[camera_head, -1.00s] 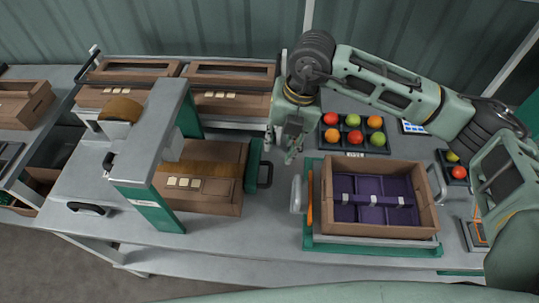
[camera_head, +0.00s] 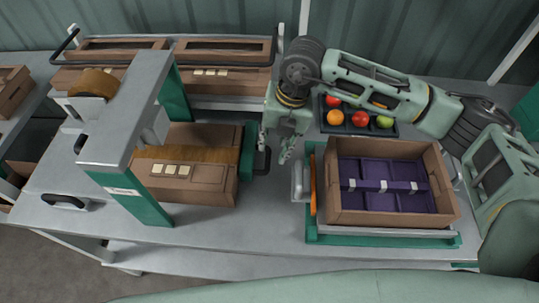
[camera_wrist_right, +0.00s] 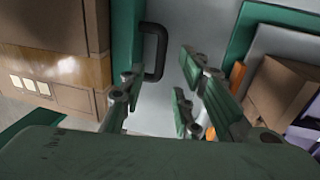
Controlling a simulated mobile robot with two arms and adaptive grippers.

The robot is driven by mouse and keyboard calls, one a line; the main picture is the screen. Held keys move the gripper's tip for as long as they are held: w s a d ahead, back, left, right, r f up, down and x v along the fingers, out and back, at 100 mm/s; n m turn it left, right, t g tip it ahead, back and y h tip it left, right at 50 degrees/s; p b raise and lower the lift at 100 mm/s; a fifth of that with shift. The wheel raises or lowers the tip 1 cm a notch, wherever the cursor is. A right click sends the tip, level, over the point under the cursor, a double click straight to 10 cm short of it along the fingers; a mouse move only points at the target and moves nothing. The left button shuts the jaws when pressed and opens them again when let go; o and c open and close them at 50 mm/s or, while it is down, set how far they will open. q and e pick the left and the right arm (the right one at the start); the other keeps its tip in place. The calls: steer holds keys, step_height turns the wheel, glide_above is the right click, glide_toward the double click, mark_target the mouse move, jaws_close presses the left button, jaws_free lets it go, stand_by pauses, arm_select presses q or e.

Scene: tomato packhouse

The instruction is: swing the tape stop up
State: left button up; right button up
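The tape stop appears to be the green plate (camera_head: 249,140) at the right end of the taping machine, with a black handle (camera_head: 263,160) facing right. It looks down, beside the end of a closed brown carton (camera_head: 205,195) under the machine. In the right wrist view the plate (camera_wrist_right: 128,38) and the curved handle (camera_wrist_right: 158,50) are ahead of the fingers, upper left. My right gripper (camera_head: 276,150) points down just above and right of the handle. It is open and empty (camera_wrist_right: 155,92), its fingers apart; contact with the handle is not evident. My left gripper is not in view.
The grey machine arch (camera_head: 130,110) with a tape roll (camera_head: 95,83) stands left. An open carton with purple dividers (camera_head: 325,200) sits on a green-edged stand at right. A tomato tray (camera_head: 330,128) is behind it, partly hidden by my arm. Bare table lies between machine and stand.

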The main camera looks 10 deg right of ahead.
mark_target(268, 159)
steer(key=f, duration=0.2)
steer(key=a+f+p, duration=0.1)
steer(key=f, duration=0.2)
steer(key=shift+w+f, duration=0.1)
steer(key=shift+f, duration=0.2)
steer(key=shift+c, duration=0.6)
jaws_close()
